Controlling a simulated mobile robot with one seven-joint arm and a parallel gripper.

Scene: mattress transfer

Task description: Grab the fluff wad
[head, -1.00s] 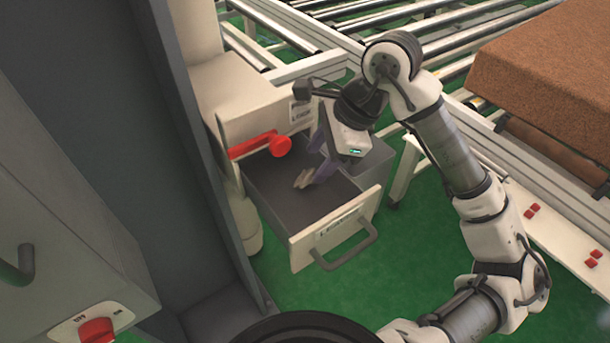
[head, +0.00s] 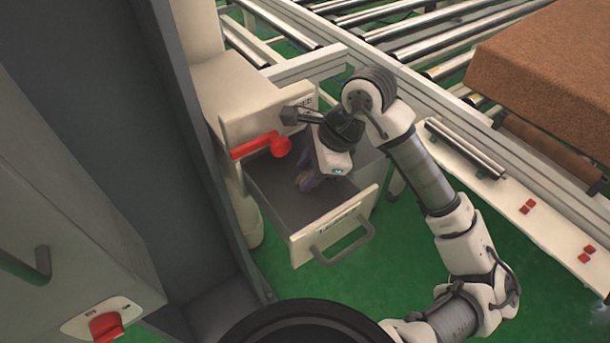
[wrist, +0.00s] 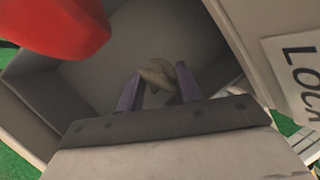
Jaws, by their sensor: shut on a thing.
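The fluff wad is a small beige-tan lump; in the wrist view the fluff wad (wrist: 157,75) sits between the two purple fingertips of my gripper (wrist: 158,88). My gripper is shut on it. In the head view my gripper (head: 308,182) points down inside the open drawer (head: 283,208), and the wad is hard to make out there. The drawer's grey floor shows around the fingers in the wrist view. I cannot tell whether the wad still touches the floor.
A red lever (head: 262,147) juts from the white housing above the drawer, close to my gripper. The drawer front (head: 335,232) has a handle. A roller conveyor (head: 430,50) and a brown mattress block (head: 550,70) stand to the right. A red switch (head: 106,326) is at lower left.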

